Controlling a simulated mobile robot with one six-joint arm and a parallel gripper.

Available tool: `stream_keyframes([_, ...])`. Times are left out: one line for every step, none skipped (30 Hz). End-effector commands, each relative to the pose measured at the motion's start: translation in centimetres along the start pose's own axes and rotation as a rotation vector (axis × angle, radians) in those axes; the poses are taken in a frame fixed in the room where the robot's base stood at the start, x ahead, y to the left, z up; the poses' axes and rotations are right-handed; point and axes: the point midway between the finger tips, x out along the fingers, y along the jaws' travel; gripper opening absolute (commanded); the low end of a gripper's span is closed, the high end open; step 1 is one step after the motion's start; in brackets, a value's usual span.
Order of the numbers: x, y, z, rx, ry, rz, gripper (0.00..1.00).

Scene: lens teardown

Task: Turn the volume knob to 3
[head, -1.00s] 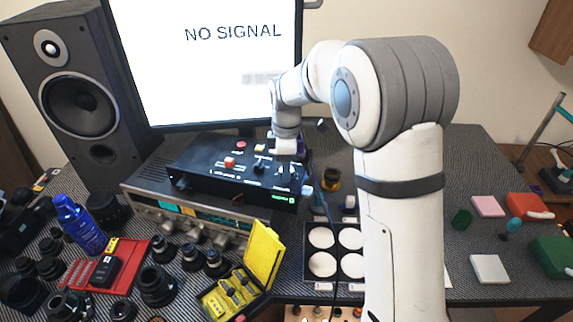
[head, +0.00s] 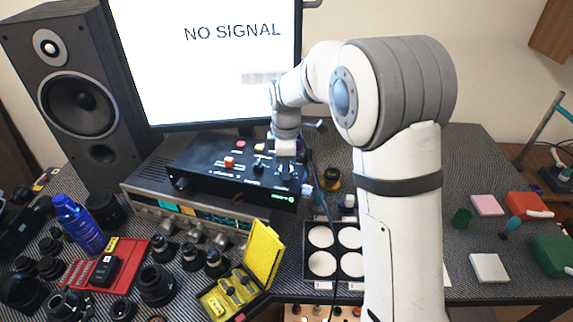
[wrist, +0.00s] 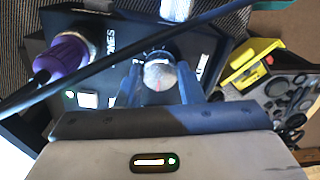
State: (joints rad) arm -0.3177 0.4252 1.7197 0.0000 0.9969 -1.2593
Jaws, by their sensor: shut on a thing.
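The black control box (head: 215,182) lies on a silver-fronted unit below the monitor. My gripper (head: 285,176) points down at the box's right end. In the wrist view, the fingers of my gripper (wrist: 160,84) are shut on a round pale knob (wrist: 159,72), one on each side. A red line shows on the knob's top. Printed letters are partly hidden beside it, and I cannot read the scale or the number the line points to. A black cable crosses the wrist view in front of the box.
A purple plug (wrist: 64,58) stands on the box near the knob. A yellow case (head: 264,252) and a tray with white discs (head: 321,237) lie in front. A tall speaker (head: 75,95) stands at the left. Table space at the right holds small coloured blocks.

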Motion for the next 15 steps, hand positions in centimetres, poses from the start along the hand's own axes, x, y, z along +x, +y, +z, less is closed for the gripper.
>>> stream_keyframes([-0.03, 0.01, -0.02, 0.004, 0.0, 0.001, 0.11])
stream_keyframes([-0.03, 0.01, -0.02, 0.009, 0.0, 0.001, 0.11])
stream_keyframes([-0.03, 0.01, -0.02, 0.016, 0.0, 0.001, 0.11])
stream_keyframes([-0.03, 0.01, -0.03, 0.023, 0.0, 0.001, 0.11])
stream_keyframes([-0.03, 0.02, -0.03, 0.032, 0.0, 0.001, 0.11])
stream_keyframes([-0.02, 0.02, -0.03, 0.047, 0.0, 0.001, 0.11])
stream_keyframes([-0.02, 0.02, -0.04, 0.059, 0.0, 0.001, 0.11])
stream_keyframes([-0.02, 0.02, -0.04, 0.074, 0.0, 0.001, 0.11])
stream_keyframes([-0.02, 0.02, -0.04, 0.096, 0.0, 0.001, 0.11])
stream_keyframes([-0.02, 0.03, -0.05, 0.115, 0.0, 0.001, 0.11])
stream_keyframes([-0.02, 0.03, -0.05, 0.135, 0.0, 0.001, 0.11])
stream_keyframes([-0.02, 0.03, -0.05, 0.164, 0.0, 0.001, 0.11])
stream_keyframes([-0.02, 0.03, -0.05, 0.188, 0.0, 0.001, 0.11])
stream_keyframes([-0.02, 0.03, -0.05, 0.214, 0.0, 0.001, 0.11])
stream_keyframes([-0.02, 0.03, -0.06, 0.248, 0.0, 0.001, 0.11])
